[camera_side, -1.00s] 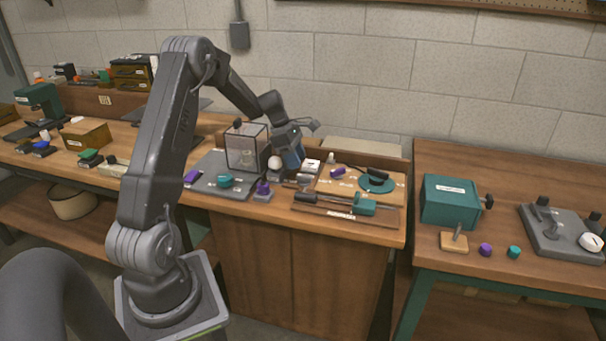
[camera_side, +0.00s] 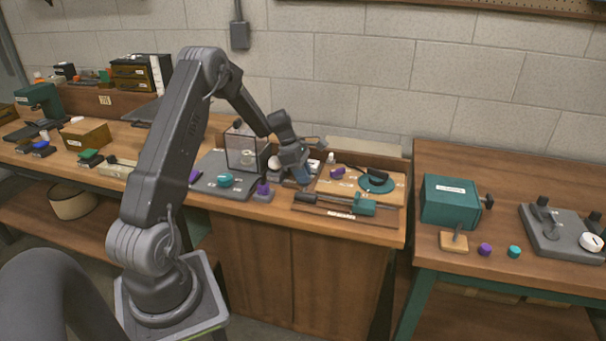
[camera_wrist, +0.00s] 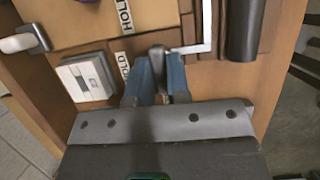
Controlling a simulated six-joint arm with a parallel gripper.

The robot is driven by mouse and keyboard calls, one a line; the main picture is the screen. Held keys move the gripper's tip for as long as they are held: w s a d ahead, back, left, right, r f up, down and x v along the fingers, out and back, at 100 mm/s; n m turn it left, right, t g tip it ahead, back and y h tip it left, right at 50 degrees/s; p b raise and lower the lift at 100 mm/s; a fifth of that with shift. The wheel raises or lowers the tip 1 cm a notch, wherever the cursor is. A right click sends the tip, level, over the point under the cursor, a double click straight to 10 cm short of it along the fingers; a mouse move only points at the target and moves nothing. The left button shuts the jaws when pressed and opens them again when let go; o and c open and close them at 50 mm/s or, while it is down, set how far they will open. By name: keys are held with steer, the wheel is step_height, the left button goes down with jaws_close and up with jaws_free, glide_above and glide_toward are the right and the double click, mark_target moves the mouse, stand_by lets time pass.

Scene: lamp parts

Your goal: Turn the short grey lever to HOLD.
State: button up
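In the wrist view, a short grey lever (camera_wrist: 157,52) stands between the blue fingertips of my gripper (camera_wrist: 157,78). The fingers are apart, one on each side of it. Whether they press on it is too small to tell. A white label reading HOLD (camera_wrist: 123,14) lies left of the lever, on the wooden board. A second label (camera_wrist: 122,66) lies nearer the left finger, its letters partly unclear. In the side view, my gripper (camera_side: 302,178) points down at the left edge of the wooden board (camera_side: 330,186) and hides the lever.
A white switch box (camera_wrist: 88,76) sits close to the left finger. A black cylindrical handle (camera_wrist: 245,28) lies to the right. In the side view, a teal block (camera_side: 364,206) and a green disc (camera_side: 376,182) are right of my gripper; a clear box (camera_side: 244,152) stands left.

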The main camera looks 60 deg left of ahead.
jaws_close()
steer(key=shift+m, duration=0.3)
steer(key=m+g, duration=0.1)
steer(key=m, duration=0.2)
steer(key=shift+m+h, duration=0.4)
steer(key=m+g, duration=0.2)
steer(key=m, duration=0.2)
steer(key=shift+w+a, duration=0.1)
steer(key=shift+w, duration=0.05)
steer(key=m+g, duration=0.1)
steer(key=m, duration=0.4)
steer(key=shift+g, duration=0.4)
steer(key=shift+w+m+g+y, duration=0.1)
steer(key=shift+m+g+y, duration=0.45)
steer(key=shift+m, duration=1.65)
steer(key=shift+g, duration=0.25)
steer(key=o, duration=0.5)
jaws_free()
